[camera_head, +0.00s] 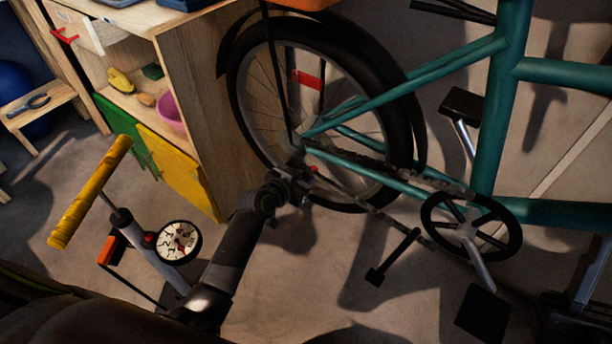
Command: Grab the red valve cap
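My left gripper (305,180) reaches in from the lower left to near the hub of the bicycle's rear wheel (262,112). A tiny red spot (314,168) shows at its tip; it may be the red valve cap, but it is too small to be sure. Dark gripper parts and the wheel's spokes overlap there, so I cannot tell whether the fingers are open, shut or touching the spot. The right gripper is not in view.
The teal bicycle frame (495,110), crank (470,230) and pedals lie to the right. A floor pump with a yellow handle (92,192) and gauge (179,242) stands at left. A wooden cabinet (205,95) is behind the wheel. Bare floor shows below the crank.

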